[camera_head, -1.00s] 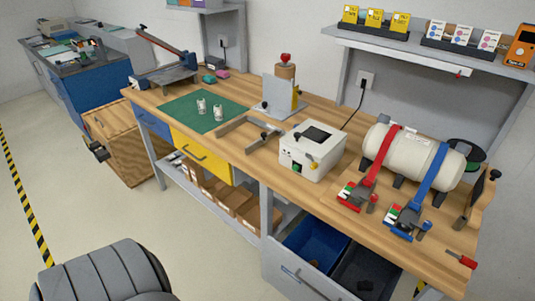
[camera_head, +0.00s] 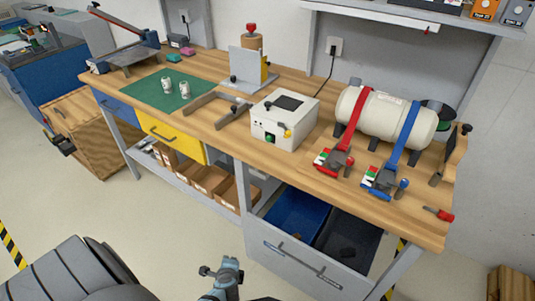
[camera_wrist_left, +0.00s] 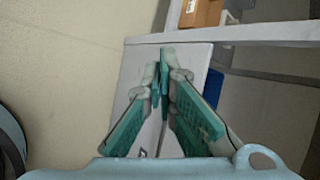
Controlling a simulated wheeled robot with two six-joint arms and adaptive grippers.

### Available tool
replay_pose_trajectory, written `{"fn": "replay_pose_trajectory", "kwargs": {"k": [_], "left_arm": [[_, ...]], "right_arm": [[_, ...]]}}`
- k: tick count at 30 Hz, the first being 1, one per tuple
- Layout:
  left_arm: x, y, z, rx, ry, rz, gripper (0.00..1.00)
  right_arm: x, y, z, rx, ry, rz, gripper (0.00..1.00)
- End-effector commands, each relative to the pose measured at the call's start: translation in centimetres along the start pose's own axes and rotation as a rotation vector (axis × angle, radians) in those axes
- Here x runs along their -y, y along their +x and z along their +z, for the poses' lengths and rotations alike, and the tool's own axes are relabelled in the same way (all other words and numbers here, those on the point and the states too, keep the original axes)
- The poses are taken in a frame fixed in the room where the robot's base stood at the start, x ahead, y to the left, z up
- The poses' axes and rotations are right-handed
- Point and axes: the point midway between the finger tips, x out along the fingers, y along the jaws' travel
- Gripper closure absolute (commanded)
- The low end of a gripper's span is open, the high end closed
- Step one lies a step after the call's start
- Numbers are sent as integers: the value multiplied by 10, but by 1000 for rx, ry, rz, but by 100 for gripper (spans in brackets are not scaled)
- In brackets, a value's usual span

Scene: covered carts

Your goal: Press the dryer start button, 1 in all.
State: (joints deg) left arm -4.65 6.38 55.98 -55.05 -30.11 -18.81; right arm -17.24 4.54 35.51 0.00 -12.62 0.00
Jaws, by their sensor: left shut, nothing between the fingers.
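The white box-shaped unit (camera_head: 283,122), apparently the dryer, stands on the wooden workbench with a dark panel on top. My left gripper (camera_head: 230,264) is at the bottom edge of the head view, in front of the bench and well below and apart from the unit. In the left wrist view its teal-padded fingers (camera_wrist_left: 162,65) are closed together and empty, facing the grey drawer. The button is not in that view. My right gripper is not in view.
An open grey drawer (camera_head: 300,266) with a blue bin juts out below the bench. A strapped white tank (camera_head: 385,116) with red and blue clamps stands right. Bench space before the unit is narrow.

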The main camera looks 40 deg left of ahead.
Motion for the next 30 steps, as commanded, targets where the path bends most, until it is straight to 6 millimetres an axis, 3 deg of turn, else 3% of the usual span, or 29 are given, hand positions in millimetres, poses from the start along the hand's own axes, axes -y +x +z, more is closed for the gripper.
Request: {"fn": "replay_pose_trajectory", "kwargs": {"k": [4,9,12,15,18,21,30], "left_arm": [[102,3,3,122,244,-256,100],[216,-29,12,345,473,-537,100],[270,-59,17,494,568,-673,100],[307,-88,22,619,629,-770,100],[328,-108,24,701,660,-825,100],[336,-116,25,735,674,-847,100],[337,-117,25,737,676,-848,100]], "right_arm": [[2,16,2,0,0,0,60],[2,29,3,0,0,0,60],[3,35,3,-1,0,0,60],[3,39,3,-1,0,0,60],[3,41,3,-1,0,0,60],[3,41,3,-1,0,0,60],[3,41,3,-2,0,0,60]]}}
